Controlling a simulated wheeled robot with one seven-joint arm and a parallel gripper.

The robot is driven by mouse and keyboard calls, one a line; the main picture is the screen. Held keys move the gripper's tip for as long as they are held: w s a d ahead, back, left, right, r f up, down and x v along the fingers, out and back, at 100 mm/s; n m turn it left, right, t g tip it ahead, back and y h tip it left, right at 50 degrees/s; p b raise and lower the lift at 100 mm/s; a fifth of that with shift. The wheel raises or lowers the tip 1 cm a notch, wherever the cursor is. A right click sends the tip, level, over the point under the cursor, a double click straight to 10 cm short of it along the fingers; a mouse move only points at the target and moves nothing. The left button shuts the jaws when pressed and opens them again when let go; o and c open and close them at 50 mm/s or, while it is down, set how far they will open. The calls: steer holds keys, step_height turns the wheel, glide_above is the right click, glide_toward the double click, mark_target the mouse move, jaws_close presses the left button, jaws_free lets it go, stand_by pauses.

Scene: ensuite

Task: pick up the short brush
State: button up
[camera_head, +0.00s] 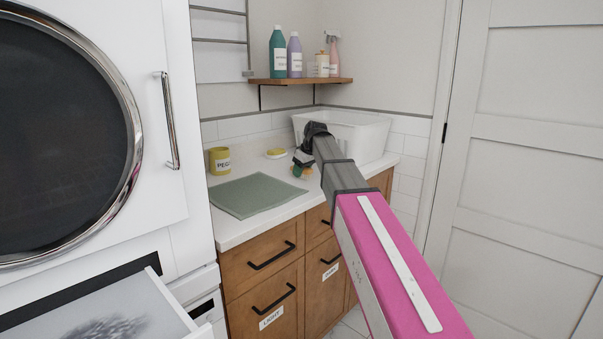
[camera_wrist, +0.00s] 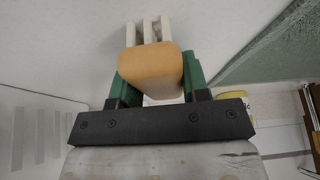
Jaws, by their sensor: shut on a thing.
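The short brush (camera_wrist: 150,68) has a tan, wood-coloured body and pale bristle-like strips, and sits between my gripper's green fingers in the wrist view. My gripper (camera_wrist: 158,80) is shut on it, with one finger against each side. My arm and wrist hide most of the brush there. I cannot tell whether the brush touches the counter.
A green mat (camera_head: 256,194) lies on the counter (camera_head: 232,232). A yellow peg pot (camera_head: 219,160) and a small yellow item on a dish (camera_head: 276,153) stand behind.

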steer(key=shift+r, duration=0.5)
steer(key=r, duration=0.3)
steer(key=shift+s+a+r, duration=0.15)
steer(key=shift+a+r, duration=0.15)
steer(key=shift+r, duration=0.05)
steer(key=s+a+r, duration=0.6)
steer(key=a, duration=0.3)
steer(key=shift+r, duration=0.2)
steer(key=shift+o, duration=0.5)
steer(key=shift+s, duration=0.1)
